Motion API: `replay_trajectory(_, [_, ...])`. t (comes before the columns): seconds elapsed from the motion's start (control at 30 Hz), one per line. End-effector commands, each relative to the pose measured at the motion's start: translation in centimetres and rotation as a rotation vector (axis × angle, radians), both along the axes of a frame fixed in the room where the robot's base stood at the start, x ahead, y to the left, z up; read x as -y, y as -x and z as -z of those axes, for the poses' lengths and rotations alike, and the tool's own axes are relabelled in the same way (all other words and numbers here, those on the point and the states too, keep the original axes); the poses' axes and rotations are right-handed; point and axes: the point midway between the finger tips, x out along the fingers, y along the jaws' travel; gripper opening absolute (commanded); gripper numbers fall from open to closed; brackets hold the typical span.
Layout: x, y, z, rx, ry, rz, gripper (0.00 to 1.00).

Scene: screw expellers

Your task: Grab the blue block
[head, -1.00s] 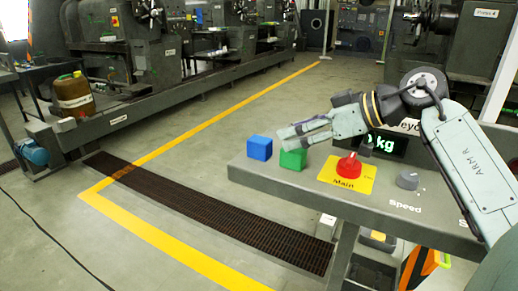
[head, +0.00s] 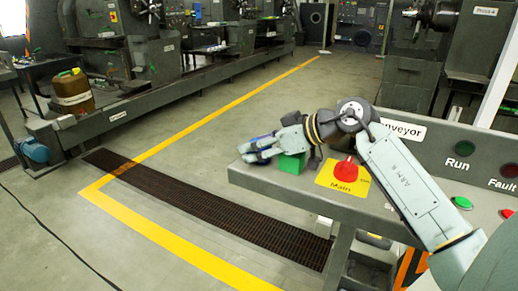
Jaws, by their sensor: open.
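The blue block (head: 258,139) sits near the left end of the grey console top, mostly hidden behind my gripper. Only a thin strip of it shows above the fingers. My gripper (head: 247,154) is open, with its fingers pointing left at the blue block. I cannot tell whether the fingers are around the block or only in front of it. A green block (head: 292,163) stands just right of it, under my gripper and partly hidden by it.
A red knob (head: 346,170) on a yellow "Main" plate (head: 343,185) stands right of the green block. Green and red buttons (head: 461,203) sit further right on the console (head: 300,187).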

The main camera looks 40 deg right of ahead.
Motion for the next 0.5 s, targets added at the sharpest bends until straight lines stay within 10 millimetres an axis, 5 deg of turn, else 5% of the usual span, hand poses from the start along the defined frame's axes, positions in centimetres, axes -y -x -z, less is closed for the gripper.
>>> replay_trajectory(0.1, [0.01,0.02,0.02,0.0,0.0,0.0,0.55])
replay_trajectory(0.5, [0.02,0.05,0.01,0.0,0.001,0.0,0.28])
